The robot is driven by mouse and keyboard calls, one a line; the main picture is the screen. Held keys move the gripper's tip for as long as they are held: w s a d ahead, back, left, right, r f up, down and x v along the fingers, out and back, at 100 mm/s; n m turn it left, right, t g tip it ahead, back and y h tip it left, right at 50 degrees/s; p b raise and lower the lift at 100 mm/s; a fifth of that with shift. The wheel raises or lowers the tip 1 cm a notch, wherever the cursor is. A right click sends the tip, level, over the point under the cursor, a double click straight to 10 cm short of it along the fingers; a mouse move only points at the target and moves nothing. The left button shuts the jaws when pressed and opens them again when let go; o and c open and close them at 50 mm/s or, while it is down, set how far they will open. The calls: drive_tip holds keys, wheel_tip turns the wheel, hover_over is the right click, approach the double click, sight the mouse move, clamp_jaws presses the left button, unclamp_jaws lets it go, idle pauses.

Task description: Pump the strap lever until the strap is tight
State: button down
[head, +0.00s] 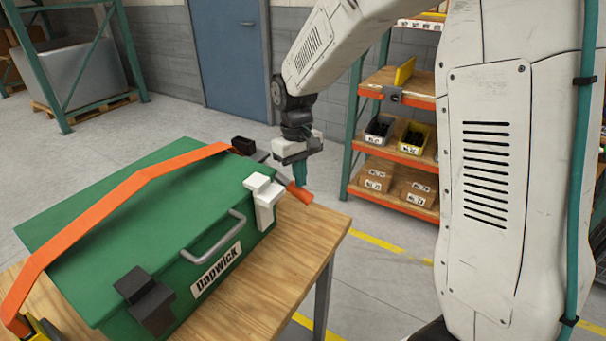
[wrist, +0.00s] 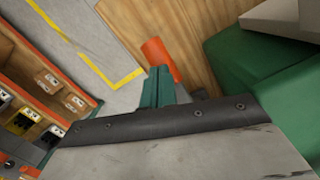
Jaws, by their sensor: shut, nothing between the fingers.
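The orange strap (head: 110,205) runs over the green case (head: 190,240), arching above its lid with a visible gap at the bend. At the case's far right end it meets a dark ratchet (head: 248,149). The strap lever with its orange handle (head: 299,192) slopes down to the right over the table; the handle also shows in the wrist view (wrist: 158,58). My gripper (head: 299,174) is shut and empty, pointing down with its teal fingers at the orange handle. In the wrist view the fingers (wrist: 162,85) are next to the handle; I cannot tell whether they touch it.
The case stands on a wooden table (head: 310,235) with bare top at the right corner. White latch (head: 263,200), black latch (head: 146,300) and grey handle (head: 215,238) are on its front. An orange shelf rack (head: 405,150) stands behind. Floor right of the table is clear.

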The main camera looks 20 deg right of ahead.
drive_tip(key=w, duration=0.2)
drive_tip(key=w+r, duration=0.1)
drive_tip(key=shift+a, duration=0.35)
drive_tip(key=shift+s, duration=0.1)
wheel_tip(320, 180, up, 8)
drive_tip(key=shift+w, duration=0.45)
drive_tip(key=shift+a+f, duration=0.1)
drive_tip(key=shift+f, duration=0.05)
idle(0.4)
drive_tip(key=s+d+r+m+t, duration=0.1)
drive_tip(key=s+d, duration=0.1)
drive_tip(key=s, duration=1.4)
drive_tip(key=s+d+r+m+t, duration=0.1)
drive_tip(key=s+d+r+m, duration=0.1)
drive_tip(key=s, duration=1.5)
drive_tip(key=shift+r+t, duration=0.3)
